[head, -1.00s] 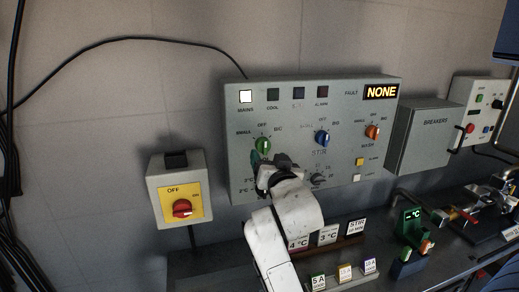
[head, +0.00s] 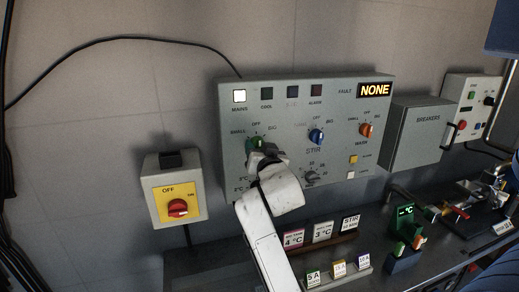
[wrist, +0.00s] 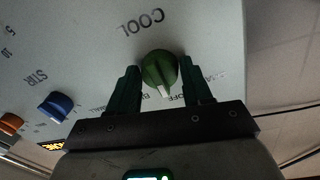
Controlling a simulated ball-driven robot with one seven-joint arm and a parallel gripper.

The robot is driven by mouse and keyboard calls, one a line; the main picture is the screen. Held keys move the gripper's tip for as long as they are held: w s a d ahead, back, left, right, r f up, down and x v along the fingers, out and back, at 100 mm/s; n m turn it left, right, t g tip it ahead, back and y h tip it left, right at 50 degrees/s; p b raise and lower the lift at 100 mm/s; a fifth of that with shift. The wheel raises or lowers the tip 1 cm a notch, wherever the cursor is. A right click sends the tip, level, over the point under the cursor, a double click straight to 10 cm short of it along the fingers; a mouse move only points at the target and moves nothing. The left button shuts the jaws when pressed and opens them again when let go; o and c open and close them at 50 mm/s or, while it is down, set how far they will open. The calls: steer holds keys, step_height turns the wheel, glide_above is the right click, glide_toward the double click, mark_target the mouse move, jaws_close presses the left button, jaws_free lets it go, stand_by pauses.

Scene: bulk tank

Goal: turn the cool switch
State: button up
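The cool switch is a green knob with a white pointer (wrist: 158,70), under the word COOL in the wrist view, which shows the panel roughly upside down. Its pointer is near the OFF mark. In the head view the green knob (head: 257,142) shows only in part, as my gripper covers its lower side. My gripper (wrist: 162,85) is open, with one dark green finger on each side of the knob. A gap shows on the right side; I cannot tell whether the left finger touches. The COOL lamp (head: 266,93) looks dim green.
The grey control panel (head: 340,165) also carries a blue stir knob (head: 317,137) and an orange knob (head: 367,130). A yellow box with a red switch (head: 178,207) is at left, a breaker box (head: 425,140) at right. The bench with signs (head: 322,231) lies below.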

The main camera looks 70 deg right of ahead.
steer(key=c, duration=0.6)
steer(key=shift+r+m+y+b, duration=0.1)
steer(key=shift+m+y+b, duration=0.3)
steer(key=shift+m+b, duration=2.8)
steer(key=m+p, duration=0.3)
steer(key=o, duration=1)
steer(key=shift+o, duration=0.2)
